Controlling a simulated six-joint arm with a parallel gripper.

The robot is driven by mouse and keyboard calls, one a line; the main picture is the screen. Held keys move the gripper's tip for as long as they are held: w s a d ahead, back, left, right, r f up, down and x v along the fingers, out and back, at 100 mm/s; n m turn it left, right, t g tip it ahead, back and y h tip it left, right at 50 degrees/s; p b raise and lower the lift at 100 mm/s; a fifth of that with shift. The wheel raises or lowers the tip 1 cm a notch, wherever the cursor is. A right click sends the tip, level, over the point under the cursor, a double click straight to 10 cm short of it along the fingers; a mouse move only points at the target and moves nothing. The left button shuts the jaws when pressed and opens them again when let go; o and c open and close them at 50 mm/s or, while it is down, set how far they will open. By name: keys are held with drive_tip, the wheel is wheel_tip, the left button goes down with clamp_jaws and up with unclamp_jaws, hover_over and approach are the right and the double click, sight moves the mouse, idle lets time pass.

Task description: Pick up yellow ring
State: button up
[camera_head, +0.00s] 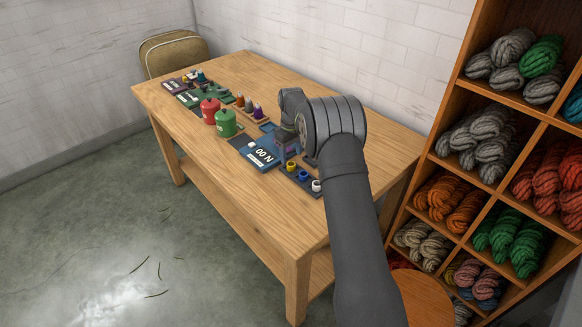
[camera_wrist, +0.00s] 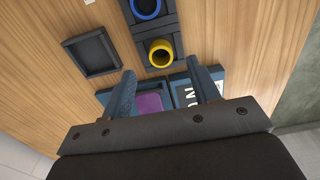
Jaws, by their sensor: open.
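The yellow ring (camera_head: 291,167) sits at the near-gripper end of a dark tray on the wooden table. In the wrist view the yellow ring (camera_wrist: 160,52) stands in a square compartment of the dark tray (camera_wrist: 172,30), its hollow top facing the camera. A blue ring (camera_wrist: 146,7) sits in the compartment beside it. My gripper (camera_wrist: 164,88) is open, with one finger to each side and nothing between the tips. The yellow ring lies just beyond the fingertips, apart from them. In the head view my gripper (camera_head: 286,143) hangs over the table beside the tray.
A white ring (camera_head: 316,186) is at the tray's far end. A blue panel marked "00 N" (camera_head: 258,153) lies beside the tray. An empty dark square tray (camera_wrist: 92,53) is left of the ring. Green (camera_head: 226,124) and red (camera_head: 210,111) containers stand farther left. Yarn shelves (camera_head: 440,160) rise at right.

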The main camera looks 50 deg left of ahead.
wheel_tip(320, 180, down, 4)
drive_tip(key=shift+f, duration=0.1)
drive_tip(key=c, duration=1)
